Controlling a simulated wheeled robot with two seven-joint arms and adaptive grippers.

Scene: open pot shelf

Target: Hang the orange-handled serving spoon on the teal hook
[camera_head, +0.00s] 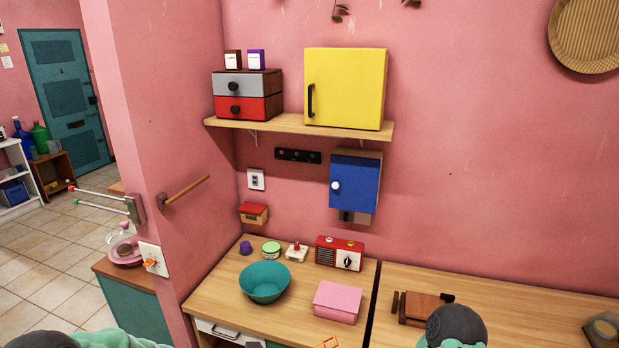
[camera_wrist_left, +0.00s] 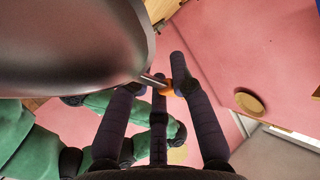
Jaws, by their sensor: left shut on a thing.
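In the left wrist view my left gripper (camera_wrist_left: 158,80) is shut on the serving spoon's orange handle (camera_wrist_left: 167,89), of which only a short piece shows. A thin metal shaft runs from it toward a large dark rounded surface (camera_wrist_left: 70,40), seemingly the spoon's bowl, close to the camera. In the head view two thin rods stick out from a wall bracket (camera_head: 134,208) on the left pink wall. One has a red tip (camera_head: 71,189), the lower one a green tip (camera_head: 76,201) that may be the teal hook. Nothing hangs on either. My right gripper is out of view.
A wooden peg (camera_head: 185,190) juts from the wall right of the bracket. Below is a switch plate (camera_head: 150,259) with an orange part. The counter holds a teal bowl (camera_head: 264,283), a pink box (camera_head: 337,302) and a red radio (camera_head: 339,254). A shelf (camera_head: 300,125) is above.

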